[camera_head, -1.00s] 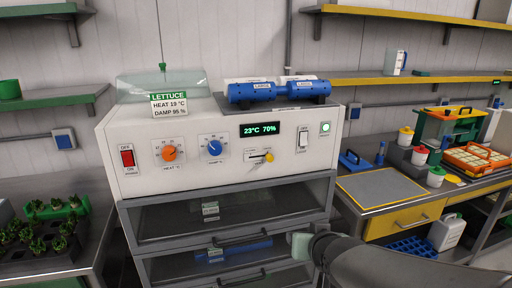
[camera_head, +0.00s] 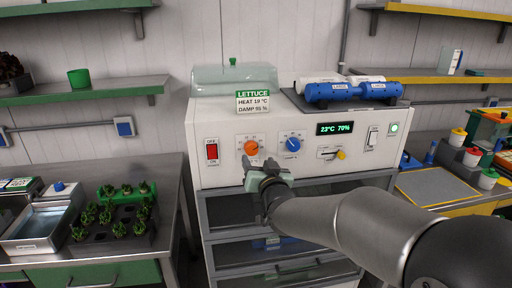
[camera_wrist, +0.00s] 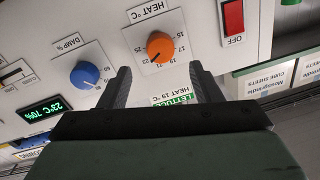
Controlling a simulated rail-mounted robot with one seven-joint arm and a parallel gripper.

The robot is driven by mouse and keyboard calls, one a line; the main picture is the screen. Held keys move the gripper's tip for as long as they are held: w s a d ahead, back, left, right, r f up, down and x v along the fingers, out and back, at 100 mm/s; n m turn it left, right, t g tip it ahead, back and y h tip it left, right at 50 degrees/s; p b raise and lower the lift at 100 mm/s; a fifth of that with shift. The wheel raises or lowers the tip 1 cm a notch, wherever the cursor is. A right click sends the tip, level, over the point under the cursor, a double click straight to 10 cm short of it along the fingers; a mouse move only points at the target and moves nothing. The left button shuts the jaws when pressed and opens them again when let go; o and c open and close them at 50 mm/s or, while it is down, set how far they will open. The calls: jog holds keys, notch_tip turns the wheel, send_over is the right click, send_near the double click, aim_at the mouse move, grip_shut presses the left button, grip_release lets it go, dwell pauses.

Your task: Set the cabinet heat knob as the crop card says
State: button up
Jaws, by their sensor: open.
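The white cabinet (camera_head: 225,172) has an orange heat knob (camera_head: 251,147) on its front. In the wrist view the knob (camera_wrist: 160,46) appears upside down, its dark pointer line near the 21 and 23 marks. The crop card (camera_head: 252,101) reads LETTUCE, HEAT 19 °C, DAMP 95 %. The cabinet display (camera_head: 334,128) shows 23°C 70%. My gripper (camera_head: 263,163) is just below and in front of the heat knob. In the wrist view its fingers (camera_wrist: 160,70) are apart and empty, with the knob lying beyond the gap between their tips.
The blue damp knob (camera_head: 292,143) sits right of the heat knob. A red switch (camera_head: 212,152) is to its left, and a yellow-tipped slider (camera_head: 341,155) farther right. Drawers (camera_head: 225,245) lie below the panel. A bench with a seedling tray (camera_head: 100,236) stands left.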

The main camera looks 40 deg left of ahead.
aim_at(252, 150)
jog(key=p+x, duration=0.1)
jog(key=x, duration=0.5)
jog(key=shift+a+p, duration=0.2)
jog(key=shift+p, duration=0.15)
jog(key=shift+c, duration=0.4)
jog(key=c, duration=0.9)
